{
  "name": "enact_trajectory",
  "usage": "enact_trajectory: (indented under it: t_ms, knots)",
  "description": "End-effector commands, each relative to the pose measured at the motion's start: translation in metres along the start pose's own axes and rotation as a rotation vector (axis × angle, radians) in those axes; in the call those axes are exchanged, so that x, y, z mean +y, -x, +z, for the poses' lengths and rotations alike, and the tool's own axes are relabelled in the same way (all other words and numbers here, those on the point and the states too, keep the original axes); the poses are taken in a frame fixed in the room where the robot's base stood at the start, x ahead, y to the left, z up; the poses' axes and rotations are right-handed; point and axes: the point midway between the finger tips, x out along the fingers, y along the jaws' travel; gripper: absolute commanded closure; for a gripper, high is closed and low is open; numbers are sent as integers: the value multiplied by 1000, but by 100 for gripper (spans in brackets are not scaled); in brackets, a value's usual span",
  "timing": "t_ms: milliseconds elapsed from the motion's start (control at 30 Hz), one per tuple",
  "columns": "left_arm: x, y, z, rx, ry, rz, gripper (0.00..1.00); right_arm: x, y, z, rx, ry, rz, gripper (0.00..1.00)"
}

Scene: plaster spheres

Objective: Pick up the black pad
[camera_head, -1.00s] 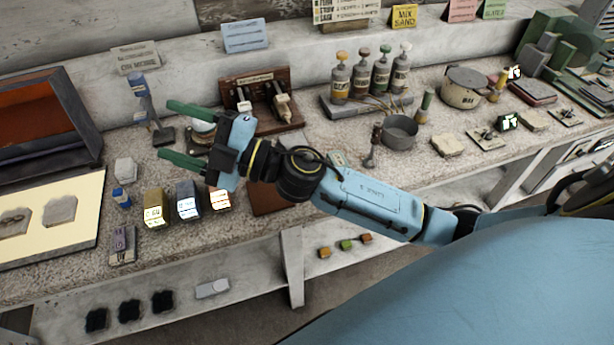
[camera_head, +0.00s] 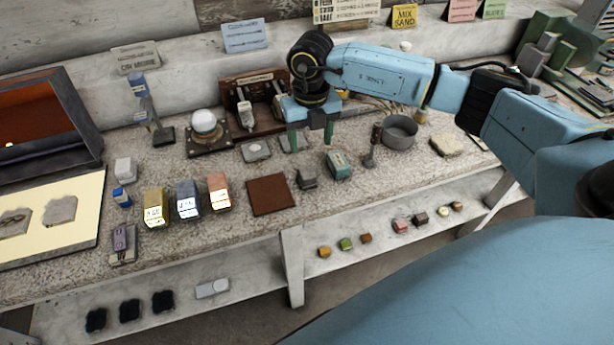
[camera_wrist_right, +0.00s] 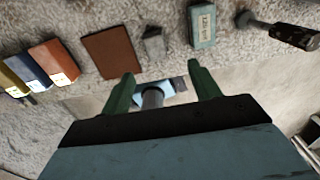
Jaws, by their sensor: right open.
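Three black pads (camera_head: 129,310) lie in a row on the lower shelf at the bottom left of the head view, flat and apart from each other. None of them can be made out in the right wrist view. My right gripper (camera_head: 310,138) is open, fingers pointing down, over the back of the bench in front of the wooden rack. It is well up and right of the pads. In the right wrist view its two green fingers (camera_wrist_right: 161,76) are spread, with nothing held between them. My left gripper is not in view.
A brown square (camera_head: 271,195), gold, blue and copper blocks (camera_head: 187,200), and a small teal box (camera_head: 338,165) sit on the bench. A grey remote-like piece (camera_head: 212,289) lies right of the pads. The bench's front edge overhangs the lower shelf (camera_head: 70,318).

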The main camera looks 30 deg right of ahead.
Motion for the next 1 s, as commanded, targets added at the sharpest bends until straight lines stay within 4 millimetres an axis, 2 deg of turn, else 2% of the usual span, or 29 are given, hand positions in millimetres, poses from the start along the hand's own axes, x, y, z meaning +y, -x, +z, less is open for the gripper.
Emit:
enact_trajectory:
  t_ms: [100, 233, 467, 800, 1000]
  knots:
    - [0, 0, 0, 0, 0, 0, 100, 1, -27, -2, 6, 1, 0, 38]
    - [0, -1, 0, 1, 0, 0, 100, 2, -48, -1, 5, 2, 4, 38]
    - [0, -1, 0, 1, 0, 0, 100, 3, -65, -1, 3, 4, 5, 38]
    - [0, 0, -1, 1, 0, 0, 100, 9, -110, 0, 4, 5, 6, 38]
    - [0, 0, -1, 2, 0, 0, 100, 9, -114, 0, 2, 4, 6, 38]
